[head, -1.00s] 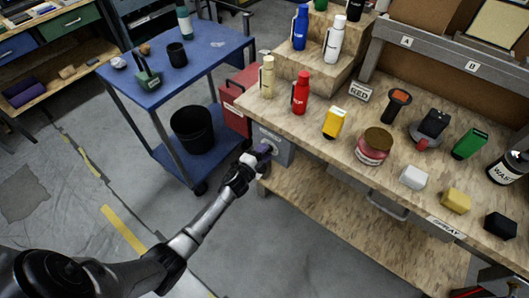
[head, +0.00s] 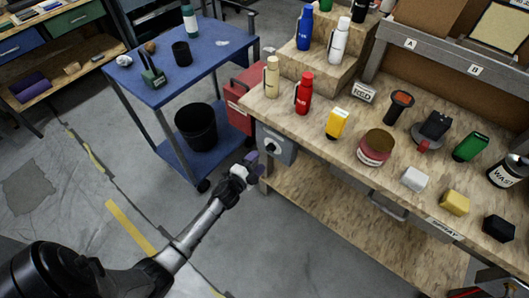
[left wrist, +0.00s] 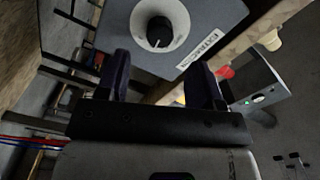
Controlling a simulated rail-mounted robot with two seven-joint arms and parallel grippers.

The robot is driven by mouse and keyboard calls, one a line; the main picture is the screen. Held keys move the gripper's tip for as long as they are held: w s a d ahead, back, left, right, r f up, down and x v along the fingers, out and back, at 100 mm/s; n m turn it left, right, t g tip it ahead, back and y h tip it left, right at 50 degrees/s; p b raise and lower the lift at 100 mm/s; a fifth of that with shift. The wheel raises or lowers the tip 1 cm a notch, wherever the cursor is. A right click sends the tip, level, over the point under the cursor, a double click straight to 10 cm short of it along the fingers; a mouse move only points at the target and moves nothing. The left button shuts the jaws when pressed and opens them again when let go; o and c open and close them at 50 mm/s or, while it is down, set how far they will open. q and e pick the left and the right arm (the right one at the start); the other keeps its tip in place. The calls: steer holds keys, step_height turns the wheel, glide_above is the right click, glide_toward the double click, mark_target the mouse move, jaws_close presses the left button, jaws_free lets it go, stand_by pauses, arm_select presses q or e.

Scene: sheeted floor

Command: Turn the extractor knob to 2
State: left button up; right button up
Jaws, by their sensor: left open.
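The extractor knob (head: 272,147) is a small dark knob on a pale round dial. It is on the front of a grey box (head: 284,153) under the workbench's left end. In the left wrist view the black knob (left wrist: 159,30) sits at the top middle, with a label (left wrist: 198,50) beside it. My left gripper (head: 253,166) is open and empty, just below and left of the knob, apart from it. Its two dark fingers (left wrist: 160,80) show below the dial in the wrist view. The dial numbers are too small to read. My right gripper is out of view.
A red box (head: 243,95) is just left of the grey box. A blue cart (head: 215,62) with a black bin (head: 196,128) stands left. The floor around my left arm is clear.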

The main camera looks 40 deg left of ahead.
arm_select(q)
steer(key=s+p, duration=0.1)
steer(key=s, duration=0.6)
steer(key=shift+s+d, duration=0.2)
steer(key=shift+s, duration=0.1)
